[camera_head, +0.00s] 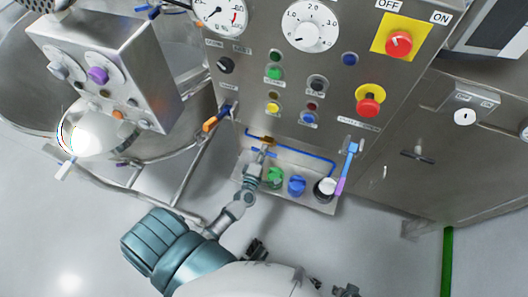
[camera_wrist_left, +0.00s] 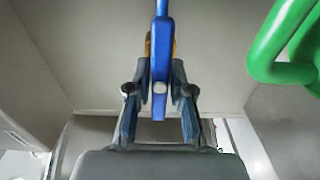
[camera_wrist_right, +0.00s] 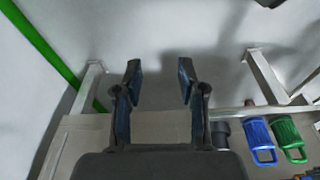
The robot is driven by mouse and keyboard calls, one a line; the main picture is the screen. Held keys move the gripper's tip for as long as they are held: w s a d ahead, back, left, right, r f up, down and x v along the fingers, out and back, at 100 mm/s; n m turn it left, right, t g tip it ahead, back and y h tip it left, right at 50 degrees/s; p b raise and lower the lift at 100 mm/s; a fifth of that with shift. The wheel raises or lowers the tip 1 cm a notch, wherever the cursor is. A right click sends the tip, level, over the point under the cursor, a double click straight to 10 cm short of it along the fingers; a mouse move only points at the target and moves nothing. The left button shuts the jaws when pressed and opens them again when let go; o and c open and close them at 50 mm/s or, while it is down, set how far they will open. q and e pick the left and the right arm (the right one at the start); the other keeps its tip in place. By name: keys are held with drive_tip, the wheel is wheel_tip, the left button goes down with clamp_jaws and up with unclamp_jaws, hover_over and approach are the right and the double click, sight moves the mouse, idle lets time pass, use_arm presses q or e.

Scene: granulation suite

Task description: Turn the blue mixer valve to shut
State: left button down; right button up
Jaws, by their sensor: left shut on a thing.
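The blue valve lever (camera_wrist_left: 160,45) stands between the fingers of my left gripper (camera_wrist_left: 159,88) in the left wrist view. The fingers are shut on it from both sides, and an orange-brown part shows behind it. In the head view my left gripper (camera_head: 260,160) reaches the valve beside the blue pipe (camera_head: 300,154), low on the steel panel, and largely hides the lever. My right gripper (camera_wrist_right: 159,80) is open and empty in the right wrist view, with grey floor beyond its fingertips.
Green (camera_head: 276,177) and blue (camera_head: 297,185) fittings sit right of my left gripper. A blue and purple lever (camera_head: 347,168) stands farther right. An orange-handled valve (camera_head: 213,122) is at left. A red emergency button (camera_head: 368,105) is above. A green post (camera_head: 447,262) stands at lower right.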

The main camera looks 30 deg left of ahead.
use_arm(q)
drive_tip(key=shift+d+f, duration=0.1)
drive_tip(key=shift+d, duration=0.4)
drive_tip(key=shift+a, duration=0.1)
use_arm(e)
drive_tip(key=shift+d, duration=0.3)
use_arm(q)
drive_tip(key=shift+a+f, duration=0.1)
drive_tip(key=shift+a, duration=0.1)
use_arm(e)
drive_tip(key=shift+a, duration=0.15)
